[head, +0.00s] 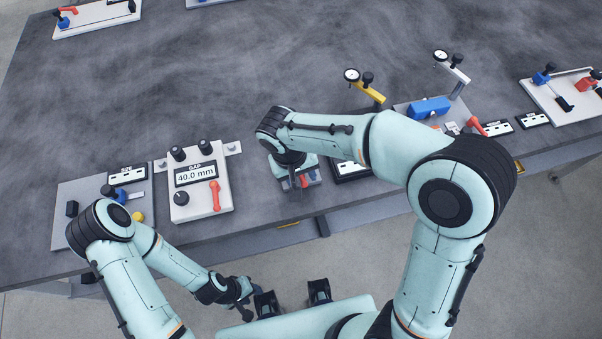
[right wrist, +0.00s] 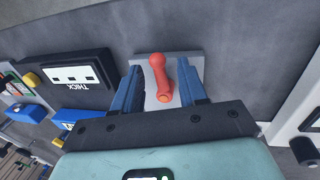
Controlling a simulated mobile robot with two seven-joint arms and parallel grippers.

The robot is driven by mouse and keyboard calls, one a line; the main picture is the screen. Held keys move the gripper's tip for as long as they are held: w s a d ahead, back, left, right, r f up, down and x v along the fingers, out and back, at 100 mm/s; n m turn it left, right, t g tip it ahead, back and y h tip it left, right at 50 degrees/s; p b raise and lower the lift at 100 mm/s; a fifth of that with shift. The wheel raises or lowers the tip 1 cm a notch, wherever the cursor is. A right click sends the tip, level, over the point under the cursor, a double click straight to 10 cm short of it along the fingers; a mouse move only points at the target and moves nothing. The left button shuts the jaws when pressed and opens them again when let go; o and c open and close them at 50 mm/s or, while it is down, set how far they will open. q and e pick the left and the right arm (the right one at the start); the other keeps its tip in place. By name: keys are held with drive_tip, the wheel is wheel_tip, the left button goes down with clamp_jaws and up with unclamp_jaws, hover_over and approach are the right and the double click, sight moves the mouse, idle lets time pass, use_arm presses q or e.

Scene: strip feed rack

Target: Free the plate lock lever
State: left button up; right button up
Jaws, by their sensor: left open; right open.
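A red lever (right wrist: 160,80) stands on a small pale plate (right wrist: 196,62) in the right wrist view. A bit of red also shows by my right gripper (head: 297,187) in the head view; the arm hides most of that spot. In the right wrist view my right gripper (right wrist: 157,88) is open, with one blue finger on each side of the lever. The lever lies between the fingers, and I cannot tell whether either touches it. My left gripper (head: 243,304) is open and empty, low in front of the table's front edge.
A white gap box (head: 184,209) reading 40.0 mm, with its own red lever (head: 215,195), stands left of my right gripper. A box marked THICK (right wrist: 78,77) is beside the plate. A blue-block fixture (head: 428,108) stands further right. The table's back middle is clear.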

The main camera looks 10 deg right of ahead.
clamp_jaws()
